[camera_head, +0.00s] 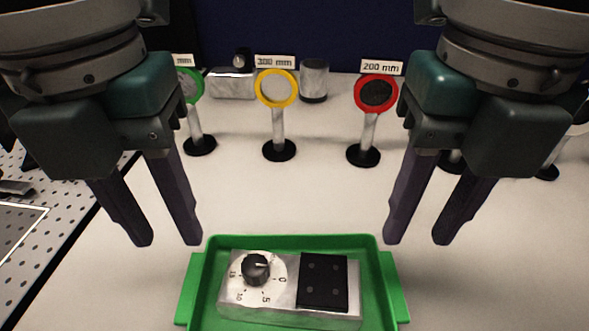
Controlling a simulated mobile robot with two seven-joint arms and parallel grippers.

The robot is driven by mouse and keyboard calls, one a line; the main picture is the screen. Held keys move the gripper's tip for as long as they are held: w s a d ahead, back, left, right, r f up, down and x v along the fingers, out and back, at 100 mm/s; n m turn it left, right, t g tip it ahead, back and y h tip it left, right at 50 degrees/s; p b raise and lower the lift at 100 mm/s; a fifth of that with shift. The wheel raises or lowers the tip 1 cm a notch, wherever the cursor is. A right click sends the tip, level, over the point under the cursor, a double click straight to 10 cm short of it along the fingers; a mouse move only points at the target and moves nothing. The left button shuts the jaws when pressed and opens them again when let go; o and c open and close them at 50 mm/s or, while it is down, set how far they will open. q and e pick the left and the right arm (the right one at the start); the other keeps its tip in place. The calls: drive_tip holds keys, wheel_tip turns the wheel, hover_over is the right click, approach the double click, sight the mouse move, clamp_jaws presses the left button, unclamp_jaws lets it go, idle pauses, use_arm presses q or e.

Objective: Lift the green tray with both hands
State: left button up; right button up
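The green tray (300,242) lies on the white table at the bottom centre, its near edge cut off by the frame. A grey box with a black dial and a black panel (288,288) sits in it. The tray has a handle at its left side (187,288) and one at its right side (397,290). My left gripper (172,243) is open and empty above the tray's left back corner. My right gripper (417,243) is open and empty above its right back corner. Neither visibly touches the tray.
Behind the tray stand round lens mounts on black bases: a yellow one (277,88), a red one (376,94) and a green one (190,85). A metal cylinder (314,80) stands farther back. A perforated board (62,190) lies at the left. The table between is clear.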

sight(392, 283)
use_arm(q)
drive_tip(key=shift+a+r, duration=0.15)
drive_tip(key=shift+a, duration=0.05)
use_arm(e)
drive_tip(key=shift+w+d+r, duration=0.1)
drive_tip(key=shift+d, duration=0.05)
